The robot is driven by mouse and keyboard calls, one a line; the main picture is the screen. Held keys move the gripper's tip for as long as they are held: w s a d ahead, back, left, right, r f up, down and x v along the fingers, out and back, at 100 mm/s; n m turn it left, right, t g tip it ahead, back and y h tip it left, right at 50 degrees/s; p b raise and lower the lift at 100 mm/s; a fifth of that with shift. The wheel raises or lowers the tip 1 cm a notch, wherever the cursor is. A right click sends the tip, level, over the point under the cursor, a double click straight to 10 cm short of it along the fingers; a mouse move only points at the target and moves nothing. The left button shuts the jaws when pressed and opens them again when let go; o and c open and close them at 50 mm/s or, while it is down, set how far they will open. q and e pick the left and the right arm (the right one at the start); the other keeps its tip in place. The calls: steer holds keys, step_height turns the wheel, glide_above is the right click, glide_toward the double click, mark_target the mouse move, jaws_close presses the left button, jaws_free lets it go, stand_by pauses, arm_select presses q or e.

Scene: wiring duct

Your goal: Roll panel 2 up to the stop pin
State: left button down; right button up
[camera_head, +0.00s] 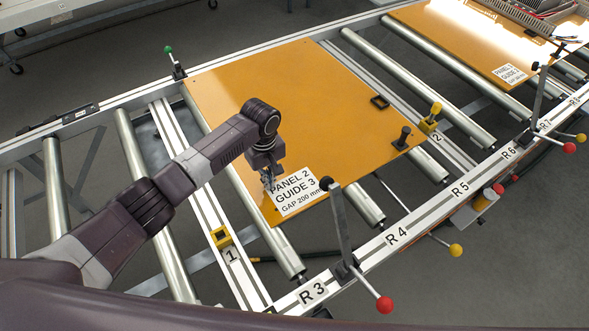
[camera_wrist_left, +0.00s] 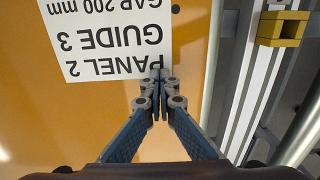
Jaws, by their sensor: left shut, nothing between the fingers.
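Panel 2 (camera_head: 290,105) is a flat orange sheet lying on the rollers, with a white label reading "PANEL 2 GUIDE 3 GAP 200 mm" at its near corner. It fills the left of the wrist view (camera_wrist_left: 190,60). A small black knob (camera_head: 402,138) stands on its right corner, and a black square ring (camera_head: 380,101) lies near its right edge. A yellow fitting with an upright pin (camera_head: 431,118), likely the stop pin, stands by mark 2, just right of the panel. My left gripper (camera_head: 269,187) is shut and empty, its fingertips over the label's edge; contact is unclear. My right gripper is out of view.
A yellow bracket (camera_head: 221,237) sits on the rail by mark 1. A red-ended lever (camera_head: 357,268) rises by R 3 at the panel's near edge. Another orange panel (camera_head: 465,45) lies at upper right. Bare rollers (camera_head: 420,95) lie between the panels.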

mark_target(292, 175)
arm_select(q)
steer(key=shift+w+d+f+b, duration=0.1)
steer(key=shift+w+d+b, duration=0.7)
steer(key=shift+d+b, duration=0.25)
steer(key=shift+w+d+f+b, duration=0.1)
steer(key=shift+w+d+b, duration=0.7)
steer(key=shift+d, duration=0.35)
steer(key=shift+w+d+b, duration=0.7)
steer(key=shift+d+b, duration=0.2)
steer(key=shift+b, duration=0.25)
step_height(292, 175, up, 8)
steer(key=p, duration=0.8)
steer(key=shift+w+f, duration=0.1)
steer(key=shift+f, duration=0.15)
steer(key=shift+f, duration=0.1)
